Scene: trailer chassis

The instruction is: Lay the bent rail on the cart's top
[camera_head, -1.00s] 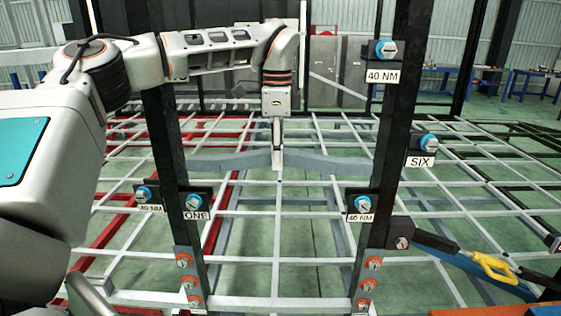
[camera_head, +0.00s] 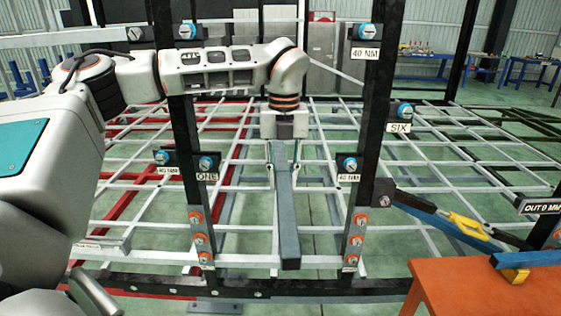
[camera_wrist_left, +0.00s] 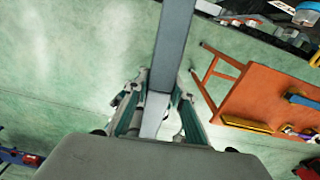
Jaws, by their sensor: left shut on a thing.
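The bent rail (camera_head: 289,220) is a grey square bar. My left gripper (camera_head: 284,176) is shut on it. In the head view the rail points towards me, its near end low over the frame; its far part and bend are hidden behind the gripper. In the left wrist view the rail (camera_wrist_left: 174,45) runs up from between the fingers (camera_wrist_left: 158,100). An orange-topped stand, which looks like the cart (camera_head: 470,290), is at the lower right, apart from the rail; it also shows in the left wrist view (camera_wrist_left: 265,95). My right gripper is out of view.
Black uprights (camera_head: 188,120) with blue-headed bolts and labels stand on both sides of my left arm. A grey lattice frame (camera_head: 330,195) spreads behind. Small items (camera_head: 515,276) lie on the orange top's far right.

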